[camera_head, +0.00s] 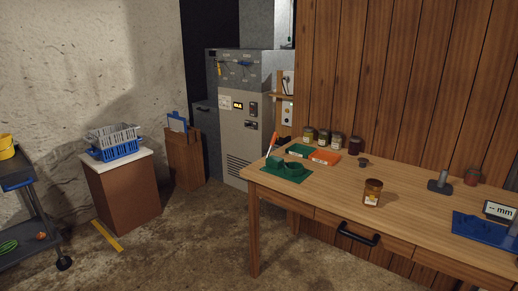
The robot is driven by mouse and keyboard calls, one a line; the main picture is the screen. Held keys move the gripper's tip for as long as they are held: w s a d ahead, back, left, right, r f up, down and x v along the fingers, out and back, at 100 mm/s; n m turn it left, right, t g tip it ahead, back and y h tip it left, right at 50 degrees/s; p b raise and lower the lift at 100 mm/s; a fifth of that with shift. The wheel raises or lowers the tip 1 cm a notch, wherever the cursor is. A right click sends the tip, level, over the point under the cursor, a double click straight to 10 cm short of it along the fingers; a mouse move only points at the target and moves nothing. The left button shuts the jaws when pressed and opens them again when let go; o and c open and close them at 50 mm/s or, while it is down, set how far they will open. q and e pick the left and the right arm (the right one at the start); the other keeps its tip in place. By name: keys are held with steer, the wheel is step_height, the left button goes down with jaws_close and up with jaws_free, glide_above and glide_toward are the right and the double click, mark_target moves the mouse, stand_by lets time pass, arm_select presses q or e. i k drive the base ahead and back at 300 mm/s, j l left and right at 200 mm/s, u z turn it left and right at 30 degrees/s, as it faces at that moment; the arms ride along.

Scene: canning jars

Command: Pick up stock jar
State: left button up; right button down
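A jar with amber-brown contents and a dark lid (372,192) stands upright alone near the middle of the wooden table (420,222). A row of several lidded jars stands at the back of the table against the plank wall, among them a left jar (308,135) and a right jar (354,146). No label that I can read tells which one is the stock jar. Neither of my grippers is in view.
A green tray (299,150), an orange tray (325,157) and a green mat (287,176) lie at the table's left. A blue mat (482,231) with a display (499,210) lies at right. A drawer handle (358,234) sticks out in front.

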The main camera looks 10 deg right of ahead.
mark_target(367, 192)
steer(key=i+l+z, duration=0.15)
steer(key=i+l, duration=0.2)
steer(key=l, duration=0.15)
steer(key=i+l+z, duration=0.15)
steer(key=i+l, duration=0.25)
